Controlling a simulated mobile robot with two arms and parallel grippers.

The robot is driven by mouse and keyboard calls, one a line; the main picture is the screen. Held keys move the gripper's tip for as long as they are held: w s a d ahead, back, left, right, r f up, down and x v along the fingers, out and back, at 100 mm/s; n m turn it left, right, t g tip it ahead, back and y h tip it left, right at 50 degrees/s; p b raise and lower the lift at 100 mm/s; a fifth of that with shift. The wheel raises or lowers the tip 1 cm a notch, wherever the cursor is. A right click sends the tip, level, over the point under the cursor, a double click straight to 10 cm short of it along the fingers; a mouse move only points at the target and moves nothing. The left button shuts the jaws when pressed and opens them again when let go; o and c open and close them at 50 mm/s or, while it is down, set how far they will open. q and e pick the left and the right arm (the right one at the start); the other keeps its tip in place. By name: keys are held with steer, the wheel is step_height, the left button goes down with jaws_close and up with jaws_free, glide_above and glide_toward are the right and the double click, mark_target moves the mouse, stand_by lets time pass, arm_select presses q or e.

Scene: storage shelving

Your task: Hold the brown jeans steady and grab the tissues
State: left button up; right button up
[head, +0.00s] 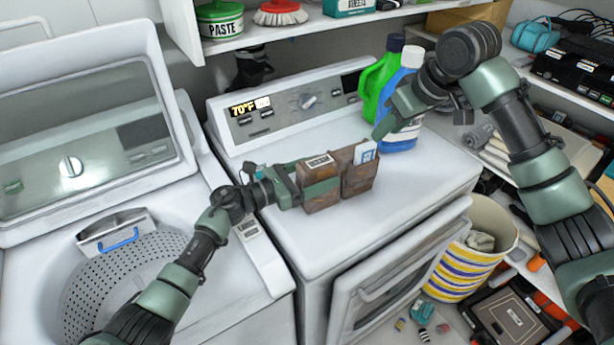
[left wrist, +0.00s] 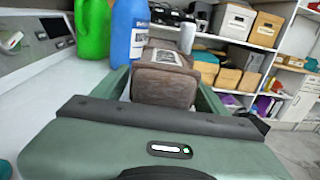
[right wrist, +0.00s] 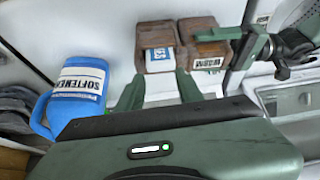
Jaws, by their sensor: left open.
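The brown jeans (head: 320,198) stand on the white dryer top as two brown pocket-like parts side by side. The tissues (head: 366,153), a white and blue packet, stick up from the right-hand pocket. My left gripper (head: 318,176) has its fingers on either side of the left part; in the left wrist view the jeans (left wrist: 165,85) fill the space between open fingers. My right gripper (head: 384,122) is above and behind the tissues. In the right wrist view its spread, empty fingers point towards the tissues (right wrist: 160,62) and jeans (right wrist: 204,50).
A blue softener bottle (head: 402,135) and a green bottle (head: 372,80) stand close behind my right gripper. An open washer (head: 130,250) is at the left. A striped basket (head: 458,265) and shelves are at the right. The dryer's front top is clear.

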mark_target(368, 145)
arm_select(q)
steer(key=shift+w+d, duration=0.1)
steer(key=shift+d, duration=0.1)
steer(key=shift+c, duration=0.3)
jaws_close()
arm_select(e)
steer(key=o, duration=0.6)
steer(key=shift+a+r, duration=0.15)
steer(key=shift+o, duration=1.2)
steer(key=shift+w+a+r, duration=0.15)
steer(key=shift+a+r, duration=0.05)
steer(key=shift+r, duration=0.15)
steer(key=shift+m+g+h, duration=0.4)
steer(key=shift+m+h, duration=0.1)
steer(key=x, duration=1.1)
steer(key=shift+w+a, duration=0.3)
steer(key=shift+w, duration=0.05)
